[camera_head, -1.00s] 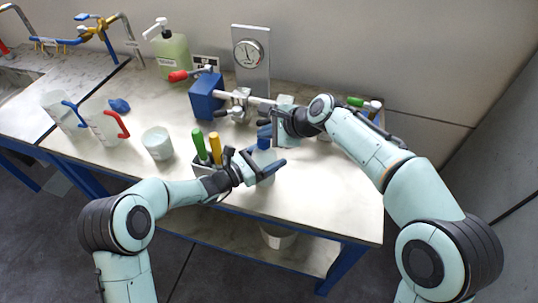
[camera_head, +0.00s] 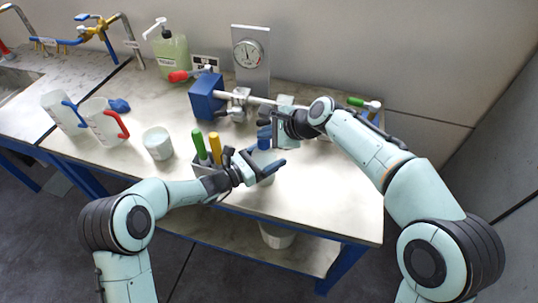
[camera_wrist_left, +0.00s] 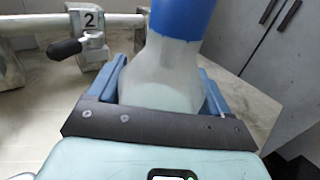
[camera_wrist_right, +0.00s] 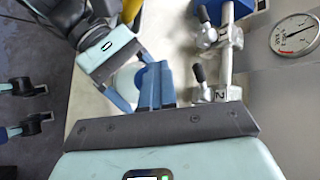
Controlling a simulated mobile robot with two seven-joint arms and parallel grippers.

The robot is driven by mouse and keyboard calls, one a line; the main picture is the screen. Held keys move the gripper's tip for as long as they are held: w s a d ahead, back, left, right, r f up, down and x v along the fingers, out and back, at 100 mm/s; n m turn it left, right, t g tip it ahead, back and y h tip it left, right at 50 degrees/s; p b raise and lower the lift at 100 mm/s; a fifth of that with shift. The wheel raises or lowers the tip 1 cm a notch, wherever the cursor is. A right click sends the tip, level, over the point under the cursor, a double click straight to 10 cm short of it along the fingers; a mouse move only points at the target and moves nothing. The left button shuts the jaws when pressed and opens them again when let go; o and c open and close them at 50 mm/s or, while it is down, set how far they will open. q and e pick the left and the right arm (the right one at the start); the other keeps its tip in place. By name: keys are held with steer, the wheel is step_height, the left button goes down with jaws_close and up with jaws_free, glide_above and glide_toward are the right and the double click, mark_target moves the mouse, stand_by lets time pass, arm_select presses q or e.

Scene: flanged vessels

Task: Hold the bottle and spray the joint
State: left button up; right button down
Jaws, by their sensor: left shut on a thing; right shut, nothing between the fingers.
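The bottle (camera_head: 262,157) has a pale translucent body and a blue top; it stands large in the left wrist view (camera_wrist_left: 165,70). My left gripper (camera_head: 266,167) is shut on its pale body, one finger on each side, near the front of the bench. My right gripper (camera_head: 277,132) is shut and empty, just behind and beside the bottle's blue top. Its closed fingers (camera_wrist_right: 157,86) overlap the bottle in the right wrist view, so contact cannot be told. The pipe joint with its clamp (camera_head: 239,103) is behind the bottle; a clamp marked 2 (camera_wrist_left: 92,40) shows in the left wrist view.
A caddy (camera_head: 207,186) with green and yellow handles stands beside my left gripper. A white cup (camera_head: 158,143) and two jugs (camera_head: 103,122) stand at left. A blue block (camera_head: 206,97), gauge (camera_head: 250,54) and green pump bottle (camera_head: 172,56) are behind. The bench's front right is clear.

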mark_target(268, 143)
arm_select(q)
steer(key=shift+s+d+r, duration=0.15)
steer(key=shift+s+d, duration=0.05)
arm_select(e)
steer(key=f, duration=0.3)
steer(key=shift+s+d, duration=0.2)
steer(key=shift+d, duration=0.05)
steer(key=shift+f, duration=0.15)
arm_select(q)
steer(key=shift+w+a, duration=0.15)
steer(key=shift+w, duration=0.05)
arm_select(e)
steer(key=shift+a+r, duration=0.2)
steer(key=shift+r, duration=3.15)
steer(key=shift+r, duration=0.1)
arm_select(q)
steer(key=o, duration=1.3)
